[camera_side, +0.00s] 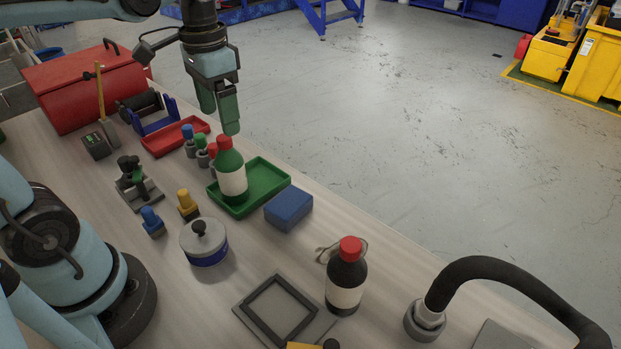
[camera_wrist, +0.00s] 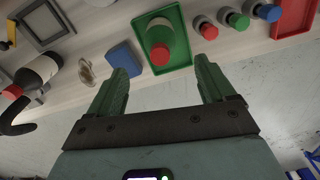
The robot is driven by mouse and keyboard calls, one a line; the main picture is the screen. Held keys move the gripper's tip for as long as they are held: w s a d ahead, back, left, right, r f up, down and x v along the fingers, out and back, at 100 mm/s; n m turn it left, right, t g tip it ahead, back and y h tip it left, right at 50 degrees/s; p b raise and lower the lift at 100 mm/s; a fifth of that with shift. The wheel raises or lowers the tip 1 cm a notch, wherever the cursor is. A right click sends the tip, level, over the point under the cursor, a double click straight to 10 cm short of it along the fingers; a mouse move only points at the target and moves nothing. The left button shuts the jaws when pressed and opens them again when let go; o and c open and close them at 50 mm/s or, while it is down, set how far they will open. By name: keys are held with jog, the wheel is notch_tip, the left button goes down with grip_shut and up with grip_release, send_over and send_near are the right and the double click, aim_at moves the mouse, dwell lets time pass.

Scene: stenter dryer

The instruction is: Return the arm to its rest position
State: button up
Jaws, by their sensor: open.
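My gripper (camera_side: 228,112) is above the bench in the side view, pointing down, just above and behind a green bottle. In the wrist view my gripper (camera_wrist: 162,82) has its two green fingers wide apart, with nothing between them. The green bottle (camera_side: 231,172) has a red cap and a white label and stands upright in a green tray (camera_side: 262,172). In the wrist view the bottle (camera_wrist: 159,35) and the tray (camera_wrist: 180,55) lie beyond the fingertips, apart from them.
A blue block (camera_side: 288,208) sits by the green tray. A dark bottle (camera_side: 346,280), a round lidded pot (camera_side: 204,243) and a black frame (camera_side: 281,308) stand nearer. Small coloured-top pieces, a red tray (camera_side: 172,140) and a red box (camera_side: 88,88) lie at left.

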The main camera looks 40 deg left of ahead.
aim_at(223, 138)
jog(key=shift+f, duration=4.35)
jog(key=shift+r, duration=0.15)
notch_tip(223, 138, up, 12)
notch_tip(223, 138, down, 12)
jog(key=shift+f, duration=0.1)
jog(key=shift+r, duration=2)
jog(key=s+d+r, duration=0.4)
jog(key=d+r, duration=0.3)
jog(key=d, duration=0.4)
jog(key=w+d+f, duration=0.1)
jog(key=w+d, duration=0.6)
jog(key=d, duration=0.1)
jog(key=shift+w+d+f, duration=0.25)
jog(key=shift+w+d, duration=0.05)
jog(key=shift+d, duration=0.1)
